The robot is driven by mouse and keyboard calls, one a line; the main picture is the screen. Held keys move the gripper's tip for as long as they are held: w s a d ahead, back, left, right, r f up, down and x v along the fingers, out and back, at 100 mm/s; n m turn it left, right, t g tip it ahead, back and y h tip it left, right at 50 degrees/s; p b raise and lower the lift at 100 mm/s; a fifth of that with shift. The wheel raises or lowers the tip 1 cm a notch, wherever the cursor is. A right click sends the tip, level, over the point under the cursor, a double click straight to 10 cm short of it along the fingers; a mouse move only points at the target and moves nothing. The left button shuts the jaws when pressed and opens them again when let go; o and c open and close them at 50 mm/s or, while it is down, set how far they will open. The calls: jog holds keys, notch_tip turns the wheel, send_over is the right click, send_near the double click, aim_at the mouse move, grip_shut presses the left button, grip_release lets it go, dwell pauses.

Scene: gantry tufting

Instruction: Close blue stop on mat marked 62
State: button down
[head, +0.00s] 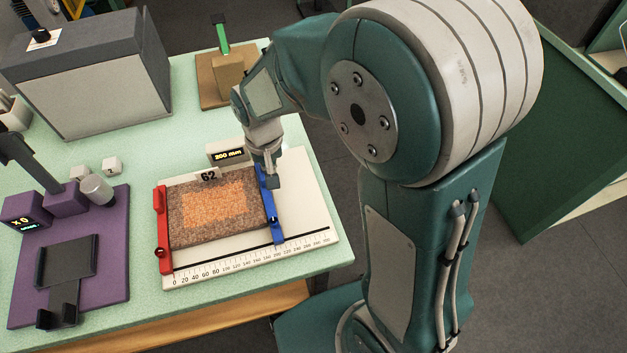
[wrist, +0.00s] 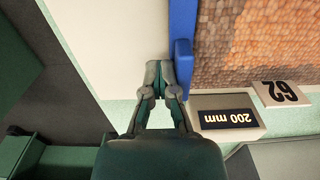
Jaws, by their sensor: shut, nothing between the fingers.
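The mat (head: 207,208), brown with an orange middle, lies on the white measuring board between a red stop (head: 163,230) on the left and the blue stop (head: 273,217) on the right. A tag reading 62 (head: 208,176) stands at its far edge. In the head view the blue stop is close against the mat's right edge. In the wrist view the blue stop (wrist: 183,50) lies along the mat (wrist: 250,45), with no clear gap. My gripper (wrist: 165,85) is shut and empty at the blue stop's outer side, near its far end; I cannot tell if it touches.
A display (head: 228,154) behind the mat reads 200 mm. A purple stand (head: 110,270) and small pale blocks are to the left. A grey box (head: 100,90) and a brown block with a green handle (head: 222,75) stand behind. The board right of the blue stop is clear.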

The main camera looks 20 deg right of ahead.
jog(key=shift+d, duration=0.55)
notch_tip(320, 180, up, 8)
dwell(1.1)
dwell(0.4)
jog(key=s+d+r+t, duration=0.2)
jog(key=s+d+r, duration=0.2)
jog(key=s, duration=0.3)
jog(key=s+d+r+t, duration=0.3)
jog(key=s+d+r, duration=0.1)
jog(key=s+d, duration=0.2)
jog(key=shift+s+r+t, duration=0.3)
jog(key=shift+s+r, duration=0.1)
jog(key=shift+s, duration=0.2)
